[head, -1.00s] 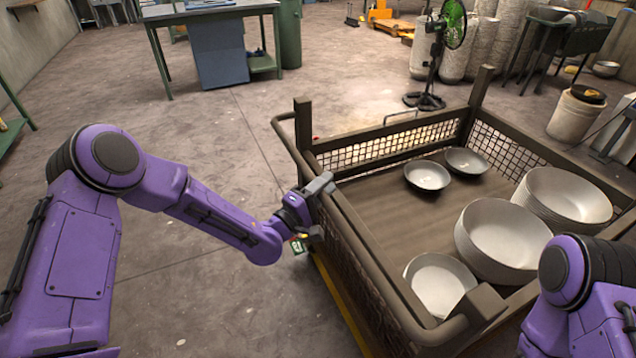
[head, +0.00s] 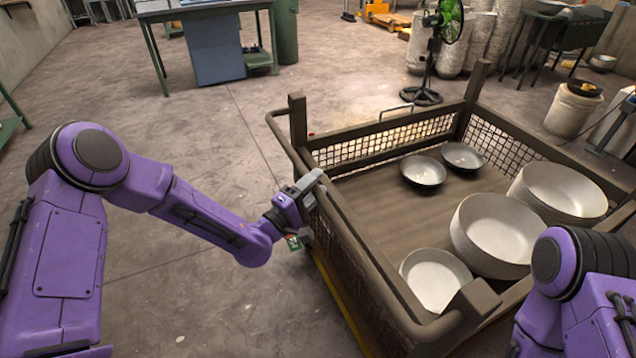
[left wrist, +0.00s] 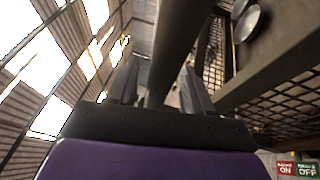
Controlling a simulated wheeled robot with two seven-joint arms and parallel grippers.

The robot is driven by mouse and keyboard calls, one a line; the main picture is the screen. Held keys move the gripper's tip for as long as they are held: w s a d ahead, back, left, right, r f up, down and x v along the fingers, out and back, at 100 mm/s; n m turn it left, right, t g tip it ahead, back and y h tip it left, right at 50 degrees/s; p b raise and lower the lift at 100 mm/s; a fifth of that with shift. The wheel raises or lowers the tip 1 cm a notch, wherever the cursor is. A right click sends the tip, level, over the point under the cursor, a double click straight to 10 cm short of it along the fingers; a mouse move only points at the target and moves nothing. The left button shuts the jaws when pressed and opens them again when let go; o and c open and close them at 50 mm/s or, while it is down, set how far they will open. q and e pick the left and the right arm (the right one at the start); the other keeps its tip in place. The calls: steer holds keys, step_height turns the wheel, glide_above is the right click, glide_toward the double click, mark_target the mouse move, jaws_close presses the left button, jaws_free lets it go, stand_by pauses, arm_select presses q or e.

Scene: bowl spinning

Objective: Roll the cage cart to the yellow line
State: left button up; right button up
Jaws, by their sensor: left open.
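The cage cart (head: 395,128) is a dark metal frame with mesh sides, in front of me and to the right in the head view. Its tubular rail (head: 352,238) runs along the left side and also shows in the left wrist view (left wrist: 178,45). My left gripper (head: 312,185) is at this rail near its middle. In the left wrist view its open fingers stand on either side of the rail, not clamped. A yellow strip (head: 345,305) shows low beside the cart; I cannot tell whether it is the floor line. My right gripper is out of view.
Several metal bowls (head: 424,171) lie inside the cart, some stacked (head: 495,236). A green fan (head: 425,95) stands behind it, and a pale bucket (head: 571,110) is behind right. A workbench (head: 207,12) stands at the back left. The floor left of the cart is clear.

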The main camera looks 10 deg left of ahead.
arm_select(q)
steer(key=v, duration=0.9)
steer(key=shift+b, duration=0.3)
steer(key=shift+a, duration=0.1)
steer(key=s+a+f+m+g+y+p, duration=0.25)
steer(key=s+f+g+y, duration=0.2)
steer(key=f, duration=0.35)
steer(key=s+a+f+m+g+y+p, duration=0.1)
steer(key=s+a+f+g+y, duration=0.3)
steer(key=f, duration=0.3)
steer(key=s+a+f+m+g+y+p, duration=0.1)
steer(key=s+a+f+g+y+p, duration=0.1)
steer(key=s, duration=0.8)
steer(key=s+a+f+m+g+y+p, duration=0.1)
steer(key=s+a+g+y+p, duration=0.1)
steer(key=s, duration=0.9)
steer(key=shift+s+a+f+m+g+p, duration=0.35)
steer(key=shift+a+g+p, duration=0.3)
steer(key=shift+a+g, duration=0.25)
